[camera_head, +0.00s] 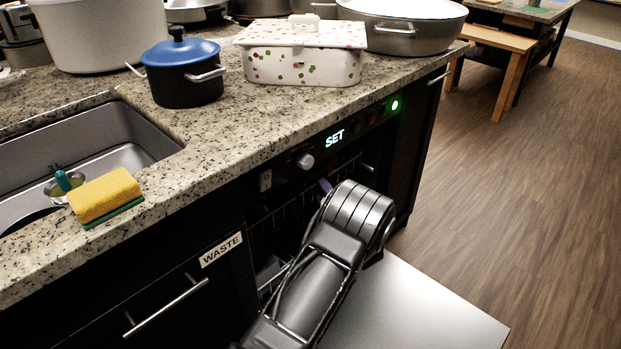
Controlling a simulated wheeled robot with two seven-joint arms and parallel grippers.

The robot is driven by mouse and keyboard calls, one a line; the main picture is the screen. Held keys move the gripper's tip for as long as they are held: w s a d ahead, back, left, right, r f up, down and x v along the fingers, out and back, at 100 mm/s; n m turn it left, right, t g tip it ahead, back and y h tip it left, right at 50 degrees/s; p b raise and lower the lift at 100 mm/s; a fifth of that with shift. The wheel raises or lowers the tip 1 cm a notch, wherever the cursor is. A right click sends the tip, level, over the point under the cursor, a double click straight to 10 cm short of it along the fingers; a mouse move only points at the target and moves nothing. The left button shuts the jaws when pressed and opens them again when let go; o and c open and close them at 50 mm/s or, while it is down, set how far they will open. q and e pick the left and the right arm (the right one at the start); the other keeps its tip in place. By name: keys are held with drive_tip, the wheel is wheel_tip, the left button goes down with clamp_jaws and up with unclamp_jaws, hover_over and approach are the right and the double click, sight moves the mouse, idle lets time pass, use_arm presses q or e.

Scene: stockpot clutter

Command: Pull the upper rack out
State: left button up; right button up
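The dishwasher (300,165) is built in under the counter, with a lit SET display on its control panel. Its door (410,305) is folded down flat. The thin wires of the upper rack (285,218) show in the dark opening below the panel, mostly inside. My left gripper (355,215) is in front of the opening at the rack's height. My own dark arm hides its fingers, so I cannot tell whether they touch the rack. A small purple thing (325,186) shows just beyond it. My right gripper is out of view.
The granite counter (215,125) above carries a blue-lidded pot (183,70), a spotted casserole (303,67) and larger pots. A sponge (105,195) lies by the sink (95,140). A WASTE drawer (170,300) is at left. Wooden floor (510,190) is clear at right.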

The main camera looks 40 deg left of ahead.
sight(310, 172)
use_arm(q)
drive_tip(key=shift+b+x, duration=0.75)
drive_tip(key=shift+x, duration=3.15)
drive_tip(key=shift+c, duration=0.2)
clamp_jaws()
drive_tip(key=shift+f, duration=0.1)
